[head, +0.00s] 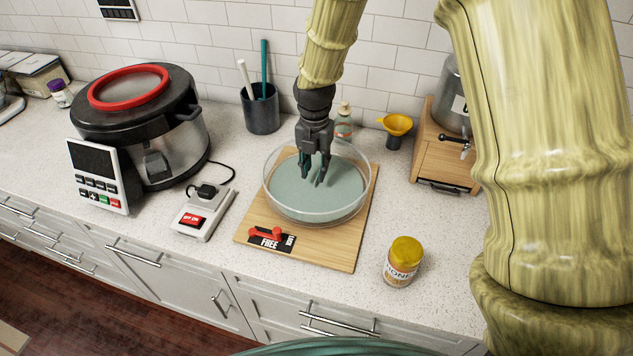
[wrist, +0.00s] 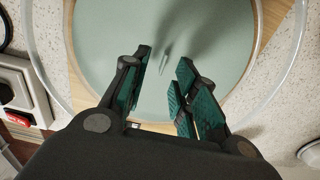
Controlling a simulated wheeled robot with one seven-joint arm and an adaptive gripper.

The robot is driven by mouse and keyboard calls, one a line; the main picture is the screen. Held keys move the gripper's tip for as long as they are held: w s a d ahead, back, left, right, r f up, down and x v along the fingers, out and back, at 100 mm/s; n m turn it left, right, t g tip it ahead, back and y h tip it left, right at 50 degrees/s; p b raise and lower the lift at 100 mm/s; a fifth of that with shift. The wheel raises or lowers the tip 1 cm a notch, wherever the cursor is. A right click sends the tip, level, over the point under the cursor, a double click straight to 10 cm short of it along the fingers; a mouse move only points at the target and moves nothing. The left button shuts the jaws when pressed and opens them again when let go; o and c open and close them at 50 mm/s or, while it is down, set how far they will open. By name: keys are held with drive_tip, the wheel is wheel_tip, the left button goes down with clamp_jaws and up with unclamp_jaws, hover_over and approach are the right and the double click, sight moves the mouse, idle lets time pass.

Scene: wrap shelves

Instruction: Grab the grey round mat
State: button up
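The grey round mat (head: 318,196) is a flat grey-green disc at the bottom of a clear round glass bowl (head: 366,170). The bowl stands on a wooden board (head: 345,245) on the counter. My gripper (head: 315,184) points down inside the bowl, over the mat. In the wrist view the mat (wrist: 205,35) fills the space ahead of my gripper (wrist: 162,88). The fingers are apart with nothing between them, and their shadow falls on the mat. I cannot tell whether the fingertips touch it.
A red-lidded cooker (head: 140,125) and a switch box (head: 204,213) stand to the left. A dark cup with utensils (head: 262,110) is behind. A yellow-lidded jar (head: 403,262) is at front right. A wooden box (head: 443,160) and yellow funnel (head: 396,126) stand at back right.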

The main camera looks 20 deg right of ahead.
sight(317, 178)
drive_tip(key=shift+d+f+p, duration=0.2)
drive_tip(key=shift+f+p, duration=0.45)
drive_tip(key=shift+f, duration=1.25)
clamp_jaws()
